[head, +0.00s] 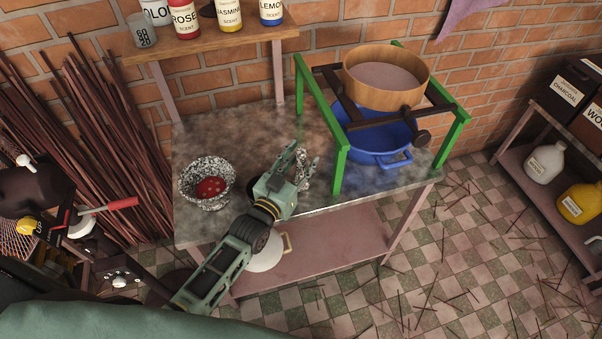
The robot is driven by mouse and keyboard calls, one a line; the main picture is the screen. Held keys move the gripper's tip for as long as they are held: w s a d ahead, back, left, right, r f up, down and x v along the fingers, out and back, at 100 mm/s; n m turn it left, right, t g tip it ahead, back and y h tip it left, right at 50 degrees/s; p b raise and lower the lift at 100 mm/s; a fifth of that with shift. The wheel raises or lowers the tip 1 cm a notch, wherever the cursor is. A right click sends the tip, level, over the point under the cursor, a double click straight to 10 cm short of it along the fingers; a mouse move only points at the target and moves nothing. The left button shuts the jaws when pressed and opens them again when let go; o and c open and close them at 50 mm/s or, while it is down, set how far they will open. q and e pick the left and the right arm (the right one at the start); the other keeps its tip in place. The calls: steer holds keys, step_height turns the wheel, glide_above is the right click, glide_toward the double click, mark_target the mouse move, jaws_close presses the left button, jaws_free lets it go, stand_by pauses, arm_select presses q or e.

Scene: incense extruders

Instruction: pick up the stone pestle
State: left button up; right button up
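The stone pestle (302,170), speckled black and white, is on the dark tabletop, right of the mortar. It is partly hidden by my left gripper (302,155), which has come in from the lower left. Its fingers look spread, one on each side of the pestle, and I see no clear contact. The speckled stone mortar (193,187) stands to the left of the gripper with something red in it. My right gripper is not in view.
A green frame (340,168) holding a round wooden sieve (384,95) over a blue basin (365,148) stands close to the right of the gripper. A shelf with scent bottles (185,18) is behind. The table's front edge (320,207) is near.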

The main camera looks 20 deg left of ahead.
arm_select(q)
steer(key=c, duration=0.6)
jaws_close()
steer(key=shift+r, duration=0.1)
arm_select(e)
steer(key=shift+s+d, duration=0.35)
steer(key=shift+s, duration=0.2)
arm_select(q)
steer(key=shift+r, duration=0.1)
